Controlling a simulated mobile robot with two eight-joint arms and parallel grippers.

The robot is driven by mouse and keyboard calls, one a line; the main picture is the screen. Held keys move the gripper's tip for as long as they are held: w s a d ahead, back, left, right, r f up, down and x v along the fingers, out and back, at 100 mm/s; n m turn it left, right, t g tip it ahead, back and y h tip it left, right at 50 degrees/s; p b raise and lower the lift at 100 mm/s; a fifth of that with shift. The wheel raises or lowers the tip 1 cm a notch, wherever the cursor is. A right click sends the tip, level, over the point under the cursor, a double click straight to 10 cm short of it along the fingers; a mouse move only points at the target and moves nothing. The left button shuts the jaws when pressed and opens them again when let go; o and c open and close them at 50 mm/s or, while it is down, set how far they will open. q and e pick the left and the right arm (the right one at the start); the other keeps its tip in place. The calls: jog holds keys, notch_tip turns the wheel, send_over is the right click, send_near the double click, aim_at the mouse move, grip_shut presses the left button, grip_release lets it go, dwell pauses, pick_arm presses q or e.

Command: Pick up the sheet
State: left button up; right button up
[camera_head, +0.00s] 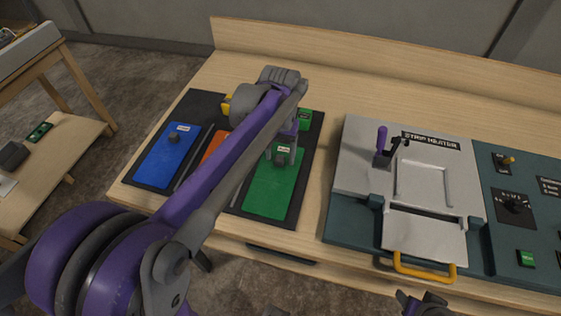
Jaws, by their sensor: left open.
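A green sheet (275,190) lies at the right of a black tray (290,221) on the wooden bench. It carries a small grey knob (281,161) and a white label. A blue sheet (165,162), also with a knob, lies at the left of the tray. An orange sheet (213,148) between them is mostly hidden by my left arm. My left gripper (285,154) is open, pointing down at the green sheet's knob; I cannot tell whether it touches it. Part of my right gripper (425,303) shows at the bottom edge, its jaws unclear.
A strip heater (361,184) with a purple-handled lever (381,140) and a yellow front handle (424,271) stands right of the tray. A teal control panel (530,220) with knobs is farther right. Bare bench lies behind. A low side table (65,165) stands at the left.

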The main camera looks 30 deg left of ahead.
pick_arm(q)
grip_shut()
dwell(0.3)
jog(key=shift+r, duration=0.1)
